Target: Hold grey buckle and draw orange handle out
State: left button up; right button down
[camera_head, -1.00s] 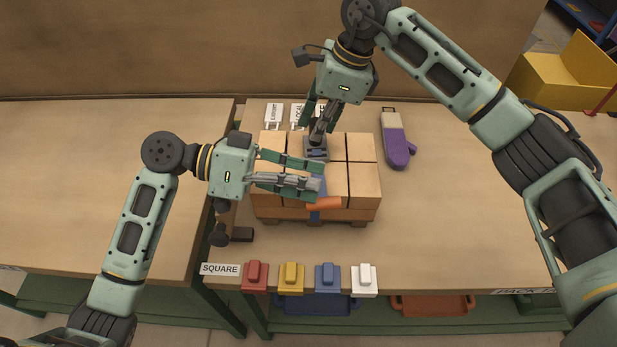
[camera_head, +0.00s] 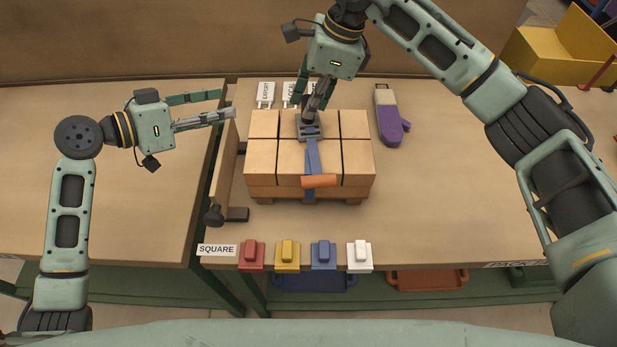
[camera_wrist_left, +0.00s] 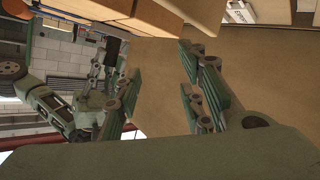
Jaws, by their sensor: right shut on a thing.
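The grey buckle (camera_head: 310,130) sits on top of a stack of cardboard boxes (camera_head: 265,160). A blue strap (camera_head: 313,158) runs from it toward the near edge of the stack. The orange handle (camera_head: 319,181) lies across the strap at that edge, with nothing holding it. My right gripper (camera_head: 312,116) is shut on the buckle from above and hides part of it. My left gripper (camera_head: 228,104) is open and empty, left of the boxes and apart from them. Its spread fingers also show in the left wrist view.
The boxes stand on a wooden pallet (camera_head: 290,200). Red, yellow, blue and white blocks line the front edge by the SQUARE label (camera_head: 217,250). A wooden bar (camera_head: 222,170) stands left of the stack.

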pick_arm(q)
jog(key=w+a+f+n+t+y, duration=0.2)
jog(key=w+a+t+y, duration=0.1)
jog(key=a+t+y, duration=0.4)
jog(key=m+g+h, duration=0.3)
jog(key=m+h, duration=0.3)
jog(key=m, duration=1.4)
send_near(313, 187)
jog(key=x, duration=1)
jog(key=shift+w+d, duration=0.1)
jog(key=shift+w, duration=0.1)
jog(key=shift+c, duration=0.5)
grip_shut()
